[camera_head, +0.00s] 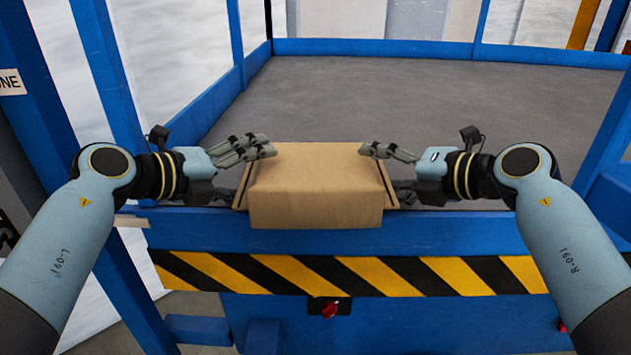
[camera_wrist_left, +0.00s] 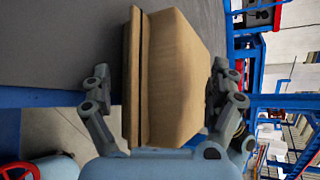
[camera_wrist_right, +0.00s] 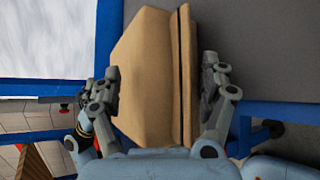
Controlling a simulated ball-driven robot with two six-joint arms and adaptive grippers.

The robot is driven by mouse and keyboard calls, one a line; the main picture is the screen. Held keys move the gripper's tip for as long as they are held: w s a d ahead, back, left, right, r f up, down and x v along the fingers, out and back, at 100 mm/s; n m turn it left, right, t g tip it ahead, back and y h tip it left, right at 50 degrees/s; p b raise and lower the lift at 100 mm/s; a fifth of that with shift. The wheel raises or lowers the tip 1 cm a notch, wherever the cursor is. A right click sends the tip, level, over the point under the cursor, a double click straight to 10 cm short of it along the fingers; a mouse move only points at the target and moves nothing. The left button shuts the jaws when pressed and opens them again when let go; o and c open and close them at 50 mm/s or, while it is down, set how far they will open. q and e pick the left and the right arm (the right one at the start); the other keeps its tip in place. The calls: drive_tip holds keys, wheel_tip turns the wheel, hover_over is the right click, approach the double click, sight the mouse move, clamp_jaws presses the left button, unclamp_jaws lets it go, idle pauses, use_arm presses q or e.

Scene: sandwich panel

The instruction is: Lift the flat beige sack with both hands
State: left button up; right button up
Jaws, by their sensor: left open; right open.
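The flat beige sack (camera_head: 316,190) lies at the front edge of the grey deck, on a thin brown board (camera_head: 391,196) that shows at its sides. My left gripper (camera_head: 248,170) is at the sack's left end, fingers open above and below the edge. In the left wrist view the sack (camera_wrist_left: 175,75) lies between the open fingers. My right gripper (camera_head: 388,172) is open at the right end, an upper finger close to the sack's top edge. In the right wrist view the sack (camera_wrist_right: 145,85) and board lie between the open fingers. Finger contact is unclear.
The grey deck (camera_head: 420,105) behind the sack is clear. A blue frame (camera_head: 440,236) with a yellow-black striped band (camera_head: 340,276) runs along the front. Blue posts (camera_head: 238,40) stand at the sides. A red knob (camera_head: 329,309) sits below the band.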

use_arm(q)
drive_tip(key=c, duration=1.6)
use_arm(e)
drive_tip(key=c, duration=1.6)
use_arm(q)
drive_tip(key=shift+c, duration=1)
use_arm(e)
clamp_jaws()
drive_tip(key=shift+r, duration=0.15)
